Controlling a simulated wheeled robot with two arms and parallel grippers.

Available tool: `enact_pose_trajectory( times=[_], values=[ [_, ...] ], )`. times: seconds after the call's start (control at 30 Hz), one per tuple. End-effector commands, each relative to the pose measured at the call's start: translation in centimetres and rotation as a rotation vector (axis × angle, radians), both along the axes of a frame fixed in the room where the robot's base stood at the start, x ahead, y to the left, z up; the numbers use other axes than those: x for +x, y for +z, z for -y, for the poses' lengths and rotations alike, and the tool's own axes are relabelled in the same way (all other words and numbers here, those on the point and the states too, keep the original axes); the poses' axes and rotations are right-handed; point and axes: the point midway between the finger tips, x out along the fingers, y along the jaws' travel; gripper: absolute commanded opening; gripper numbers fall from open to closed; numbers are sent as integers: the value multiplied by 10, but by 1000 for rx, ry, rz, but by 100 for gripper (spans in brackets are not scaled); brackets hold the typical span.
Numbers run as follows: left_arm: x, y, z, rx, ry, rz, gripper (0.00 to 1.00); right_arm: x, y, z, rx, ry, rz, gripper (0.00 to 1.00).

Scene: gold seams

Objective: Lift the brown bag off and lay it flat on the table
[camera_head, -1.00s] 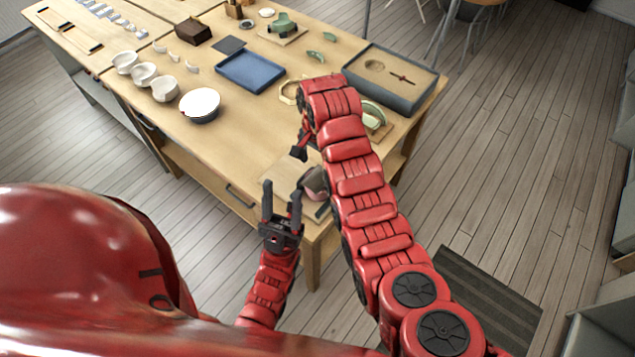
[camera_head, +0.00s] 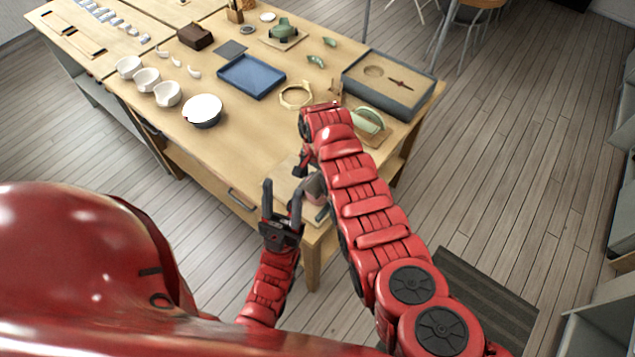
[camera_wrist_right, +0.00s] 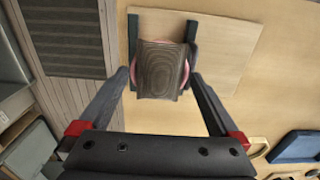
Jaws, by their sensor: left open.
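The brown bag (camera_wrist_right: 162,70), striped like wood grain, drapes over a round pinkish thing, of which only the rim shows. It sits on a light board (camera_wrist_right: 230,45) between dark upright bars. In the head view the bag (camera_head: 316,184) is at the near table corner, partly behind my right arm. My right gripper (camera_wrist_right: 162,76) is open, its fingers on either side of the bag with small gaps. In the head view its tips are mostly hidden by my arm. My left gripper (camera_head: 282,188) is open and empty, just left of the bag, at the table's front edge.
On the table (camera_head: 225,150) are a blue tray (camera_head: 252,77), a white-topped bowl (camera_head: 202,110), several white cups, a wooden hexagonal ring (camera_head: 296,94) and a grey box (camera_head: 390,82). A green piece (camera_head: 368,119) stands near my right arm. The front-left strip of tabletop is clear.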

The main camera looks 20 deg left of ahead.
Motion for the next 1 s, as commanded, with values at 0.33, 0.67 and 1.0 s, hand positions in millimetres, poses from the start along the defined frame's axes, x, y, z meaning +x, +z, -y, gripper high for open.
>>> enact_pose_trajectory(
  times=[0.33,0.67,1.0],
  values=[
    [0,0,0,0,0,0,50,0,0,0,-1,0,-1,33],
    [0,0,0,0,0,0,50,0,0,0,-1,0,-1,0],
    [0,-3,0,0,0,0,50,6,6,3,0,-1,0,0]
  ],
)
